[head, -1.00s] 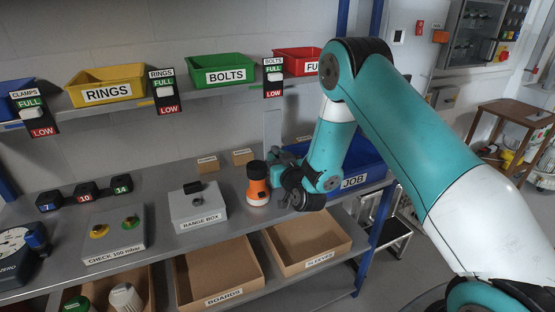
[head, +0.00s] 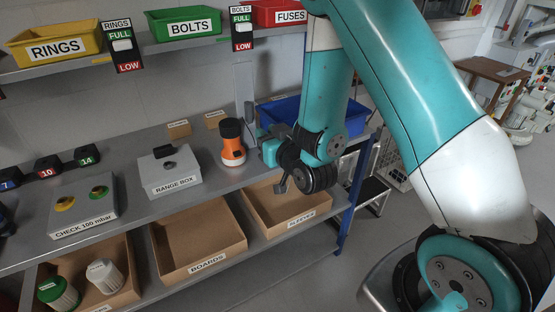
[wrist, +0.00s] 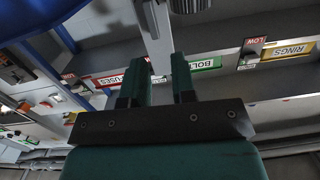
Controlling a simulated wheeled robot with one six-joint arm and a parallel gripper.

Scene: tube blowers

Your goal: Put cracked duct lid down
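I make out no duct lid, cracked or whole, in either view. My gripper (head: 268,150) is at the front right of the workbench, right of an orange and black lamp-like item (head: 233,145) and in front of a blue tray (head: 285,112). My arm hides part of that tray. In the wrist view my gripper's two dark green fingers (wrist: 161,68) stand apart, with background and a grey post showing between them. I see nothing held. The fingertips are hard to see in the head view.
The bench holds the RANGE BOX (head: 170,178), the CHECK 100 mbar box (head: 83,208) and two small cardboard boxes (head: 179,129). Below are open BOARDS (head: 195,225) and SLEEVES (head: 290,200) cartons. RINGS (head: 55,47), BOLTS (head: 188,25) and FUSES (head: 280,13) bins line the upper shelf.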

